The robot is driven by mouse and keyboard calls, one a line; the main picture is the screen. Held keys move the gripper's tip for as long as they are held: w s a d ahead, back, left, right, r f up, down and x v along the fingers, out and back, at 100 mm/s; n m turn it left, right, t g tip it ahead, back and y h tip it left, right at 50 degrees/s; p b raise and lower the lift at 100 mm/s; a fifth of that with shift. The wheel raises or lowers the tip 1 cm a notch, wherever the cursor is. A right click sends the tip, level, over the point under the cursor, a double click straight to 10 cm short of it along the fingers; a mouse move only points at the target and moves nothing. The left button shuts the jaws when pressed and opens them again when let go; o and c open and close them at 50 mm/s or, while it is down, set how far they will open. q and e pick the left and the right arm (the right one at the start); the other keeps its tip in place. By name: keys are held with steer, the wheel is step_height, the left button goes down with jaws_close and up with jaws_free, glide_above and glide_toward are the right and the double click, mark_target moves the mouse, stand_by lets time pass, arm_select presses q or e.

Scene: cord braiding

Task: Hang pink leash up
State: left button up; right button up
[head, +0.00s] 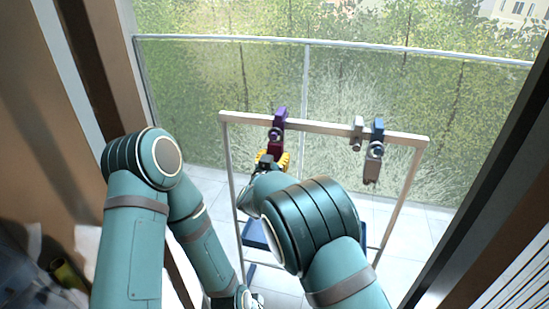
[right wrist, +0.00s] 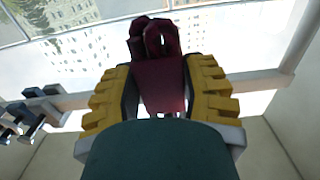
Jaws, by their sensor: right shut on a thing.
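The pink leash, dark magenta here, shows as a short piece (head: 276,145) at the left part of the rack's top bar (head: 322,127). A purple hook-like piece (head: 280,115) is at the bar just above it; I cannot tell whether the leash hangs on it. My right gripper (head: 271,160), with yellow fingers, is shut on the leash. In the right wrist view the leash (right wrist: 160,85) stands between the yellow fingers, its looped end up, in front of the bar. My left arm reaches down to the bottom edge, where its end (head: 241,299) is cut off.
A grey hook (head: 357,133) and a blue hook (head: 377,128) sit farther right on the bar. A grey-brown piece (head: 372,167) hangs below the blue one. A glass railing (head: 420,52) stands behind the rack. Dark frames close in on both sides.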

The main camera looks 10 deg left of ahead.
stand_by(0.4)
steer(key=o, duration=1.7)
steer(key=shift+c, duration=0.2)
steer(key=s, duration=0.6)
steer(key=shift+a, duration=0.1)
